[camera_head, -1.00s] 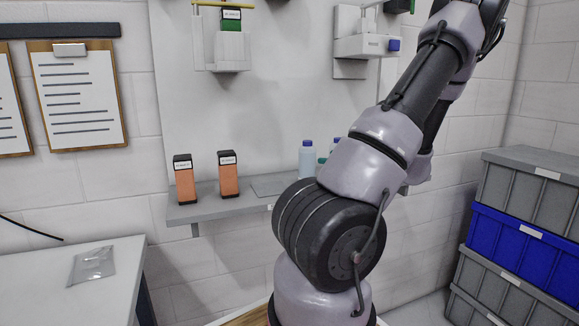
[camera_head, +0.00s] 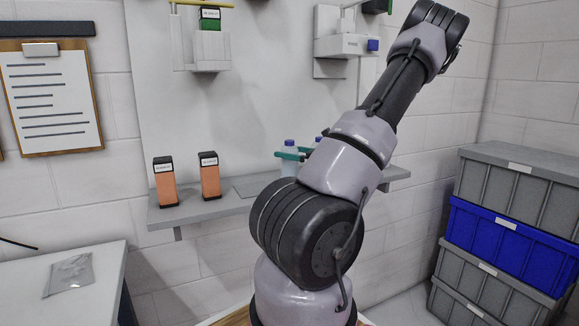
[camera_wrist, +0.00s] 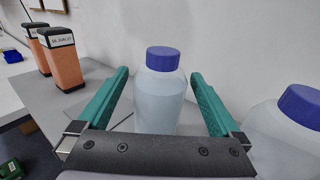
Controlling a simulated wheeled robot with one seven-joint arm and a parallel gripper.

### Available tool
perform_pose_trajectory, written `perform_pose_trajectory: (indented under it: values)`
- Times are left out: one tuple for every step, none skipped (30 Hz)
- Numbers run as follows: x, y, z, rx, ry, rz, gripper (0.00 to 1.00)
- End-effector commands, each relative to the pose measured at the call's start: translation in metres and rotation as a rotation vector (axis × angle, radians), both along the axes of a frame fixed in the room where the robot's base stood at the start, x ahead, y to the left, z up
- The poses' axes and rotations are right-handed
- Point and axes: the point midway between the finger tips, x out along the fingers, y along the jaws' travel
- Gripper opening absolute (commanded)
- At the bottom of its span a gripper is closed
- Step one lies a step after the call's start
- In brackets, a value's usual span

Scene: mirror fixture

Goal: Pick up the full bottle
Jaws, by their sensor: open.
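A pale, translucent bottle with a blue cap (camera_wrist: 160,98) stands upright on the grey shelf, between the two green fingers of my gripper (camera_wrist: 160,75) in the wrist view. The fingers are open, one on each side, with a visible gap to the bottle. In the head view this bottle (camera_head: 289,146) shows beside a green finger, and my arm hides much of the gripper. A second blue-capped bottle (camera_wrist: 295,130) stands to the right in the wrist view, outside the fingers. I cannot tell how full either bottle is.
Two orange boxes with black tops (camera_head: 165,182) (camera_head: 210,176) stand on the shelf (camera_head: 190,210) to the left. White wall holders (camera_head: 200,52) (camera_head: 345,45) hang above. Stacked grey and blue crates (camera_head: 500,240) stand at the right, a white table (camera_head: 90,295) at the left.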

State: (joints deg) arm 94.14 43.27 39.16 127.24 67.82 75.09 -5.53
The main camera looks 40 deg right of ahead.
Motion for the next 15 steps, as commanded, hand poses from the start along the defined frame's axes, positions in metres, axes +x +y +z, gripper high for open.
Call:
perform_pose_trajectory:
  values:
    - [0.0014,0.0004,0.0,0.0,0.0,0.0,1.0]
    - [0.0017,0.0005,0.0001,0.0,0.0,0.0,1.0]
    - [0.0017,0.0005,0.0001,0.0,0.0,0.0,1.0]
    - [0.0016,0.0005,0.0001,0.0,0.0,0.0,1.0]
    - [0.0016,0.0004,0.0001,0.0,0.0,0.0,1.0]
    - [0.0016,0.0004,0.0001,0.0,0.0,0.0,1.0]
    - [0.0015,0.0003,0.0001,0.0,0.0,0.0,0.96]
    - [0.0015,0.0003,0.0001,0.0,0.0,0.0,0.85]
    - [0.0015,0.0003,0.0001,-0.001,0.0,0.0,0.69]
    - [0.0014,0.0003,0.0001,-0.001,0.0,0.0,0.58]
    - [0.0014,0.0003,0.0001,-0.001,0.0,0.0,0.46]
    - [0.0014,0.0003,0.0001,-0.001,0.0,0.0,0.31]
    - [0.0014,0.0003,0.0001,-0.001,0.0,0.0,0.2]
    - [0.0013,0.0003,0.0001,-0.001,0.0,0.0,0.08]
    - [0.0013,0.0003,0.0001,-0.001,0.0,0.0,0.0]
